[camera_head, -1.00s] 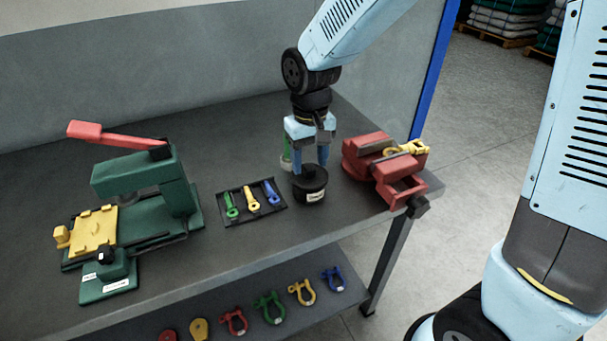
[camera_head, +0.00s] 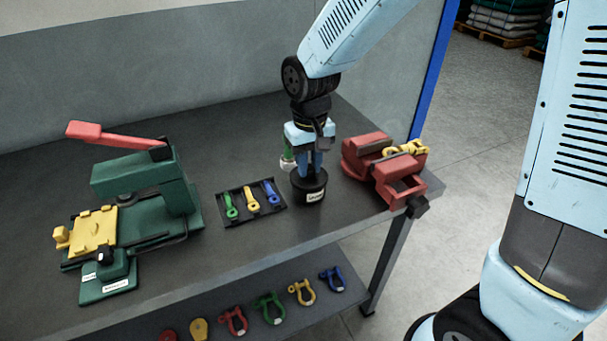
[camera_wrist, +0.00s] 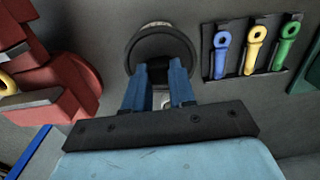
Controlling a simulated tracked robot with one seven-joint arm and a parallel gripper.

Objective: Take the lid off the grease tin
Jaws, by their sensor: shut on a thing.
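The grease tin (camera_head: 310,194) is a short black round tin with a white label, upright on the bench right of the small tool tray. Its black lid (camera_head: 307,179) is on top. My gripper (camera_head: 309,172) points straight down over the lid, its blue fingers close together and shut on the lid's knob, which they mostly hide. In the wrist view the fingers (camera_wrist: 160,72) reach over the middle of the round dark lid (camera_wrist: 160,45).
A red vise (camera_head: 390,170) holding a yellow shackle stands close on the right. The black tray (camera_head: 236,219) with coloured pins lies to the left, and a green press (camera_head: 150,190) with a red lever stands further left. A green and white item (camera_head: 287,160) is behind my gripper.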

